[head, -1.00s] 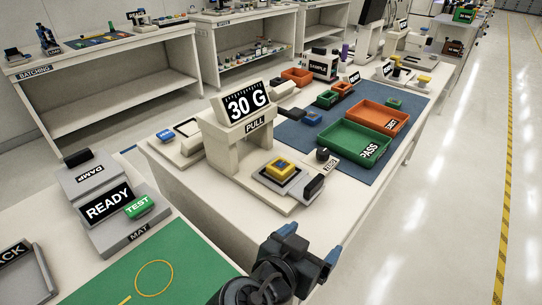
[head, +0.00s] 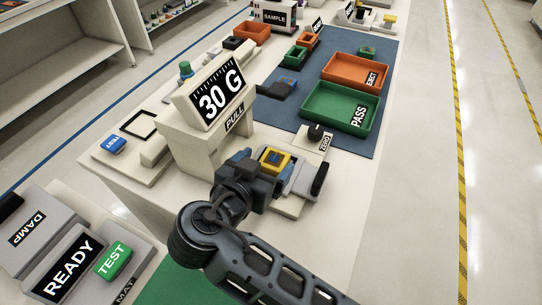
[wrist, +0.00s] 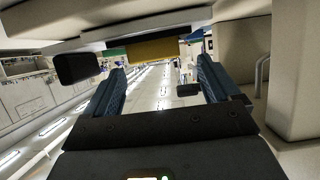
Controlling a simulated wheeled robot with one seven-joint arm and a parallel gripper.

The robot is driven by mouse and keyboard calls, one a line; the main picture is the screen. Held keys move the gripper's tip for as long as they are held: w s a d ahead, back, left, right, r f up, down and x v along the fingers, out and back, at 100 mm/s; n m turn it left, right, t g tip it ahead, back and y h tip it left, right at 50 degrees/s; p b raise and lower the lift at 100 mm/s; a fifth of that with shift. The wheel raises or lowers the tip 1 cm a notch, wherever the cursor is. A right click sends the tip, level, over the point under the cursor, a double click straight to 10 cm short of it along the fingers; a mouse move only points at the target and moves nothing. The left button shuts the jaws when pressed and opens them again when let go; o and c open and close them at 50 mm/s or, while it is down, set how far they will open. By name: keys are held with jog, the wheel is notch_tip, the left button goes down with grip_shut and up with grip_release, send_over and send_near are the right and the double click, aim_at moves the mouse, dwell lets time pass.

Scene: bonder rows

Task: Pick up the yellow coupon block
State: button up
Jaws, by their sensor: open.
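The yellow coupon block (head: 274,152), with a blue square on its top, sits on the pale stage of the 30 G pull tester (head: 193,140). My gripper (head: 264,163) is open and low at the near side of the block, partly covering it in the head view. In the wrist view, the block's yellow side (wrist: 155,49) shows beyond and between the spread blue fingers of my gripper (wrist: 164,78). I cannot tell whether a finger touches it.
A black handle (head: 319,180) stands right of the block, and the tester's housing rises at its left. A black ZERO knob (head: 315,133) is behind. Green PASS (head: 340,124) and orange REJECT (head: 356,88) trays lie on the blue mat (head: 282,111).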

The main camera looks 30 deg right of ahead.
aim_at(276, 155)
jog(key=p+x, duration=0.1)
jog(key=x, duration=0.4)
jog(key=shift+s+d+r, duration=0.1)
jog(key=shift+d+r, duration=0.05)
jog(key=shift+d, duration=0.05)
jog(key=c, duration=1.2)
